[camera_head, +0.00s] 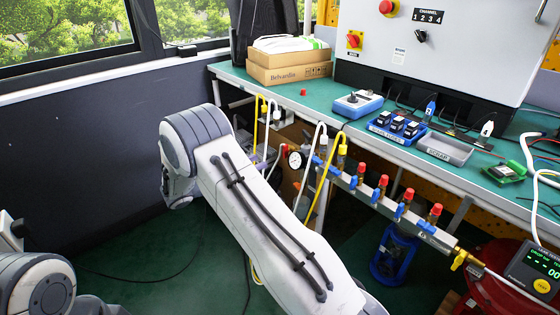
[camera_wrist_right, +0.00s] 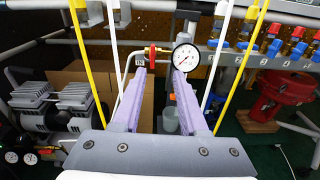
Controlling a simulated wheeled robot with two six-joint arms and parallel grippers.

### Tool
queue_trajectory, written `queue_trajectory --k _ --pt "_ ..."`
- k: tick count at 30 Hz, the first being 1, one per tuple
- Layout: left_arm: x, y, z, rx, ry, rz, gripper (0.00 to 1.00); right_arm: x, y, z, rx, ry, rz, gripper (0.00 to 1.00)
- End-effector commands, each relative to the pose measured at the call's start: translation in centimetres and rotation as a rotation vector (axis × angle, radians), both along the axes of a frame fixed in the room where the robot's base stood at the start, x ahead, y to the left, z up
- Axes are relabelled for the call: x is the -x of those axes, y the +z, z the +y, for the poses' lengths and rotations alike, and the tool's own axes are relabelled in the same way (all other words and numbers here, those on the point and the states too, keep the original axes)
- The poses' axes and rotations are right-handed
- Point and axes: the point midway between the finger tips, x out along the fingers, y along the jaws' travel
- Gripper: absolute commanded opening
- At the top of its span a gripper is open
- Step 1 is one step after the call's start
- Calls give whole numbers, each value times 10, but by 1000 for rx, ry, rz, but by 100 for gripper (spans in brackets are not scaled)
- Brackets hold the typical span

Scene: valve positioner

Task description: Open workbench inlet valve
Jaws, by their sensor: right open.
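In the right wrist view, a small valve with a red handle (camera_wrist_right: 152,50) sits on a pipe just left of a round white pressure gauge (camera_wrist_right: 186,57). My right gripper (camera_wrist_right: 158,74) is open and empty; its two purple fingers point toward this valve and gauge, with the red handle showing between the fingertips. Contact cannot be told. My left gripper is out of view.
Yellow and white hoses (camera_head: 328,175) hang near the gauge. The green workbench (camera_head: 240,74) carries boxes and trays. A compressor (camera_wrist_right: 75,105) stands below.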

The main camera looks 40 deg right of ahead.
Motion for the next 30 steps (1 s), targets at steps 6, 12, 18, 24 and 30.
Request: queue_trajectory --k 6,12,18,24,30 --pt "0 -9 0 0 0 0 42 -13 -11 -20 76 22 34 42" --pt "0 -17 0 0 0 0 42 -15 -12 -53 75 21 32 42" --pt "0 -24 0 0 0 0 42 -18 -12 -89 74 22 33 42" --pt "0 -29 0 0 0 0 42 -20 -11 -110 73 24 32 42" --pt "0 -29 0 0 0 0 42 -21 -10 -116 72 25 32 42"
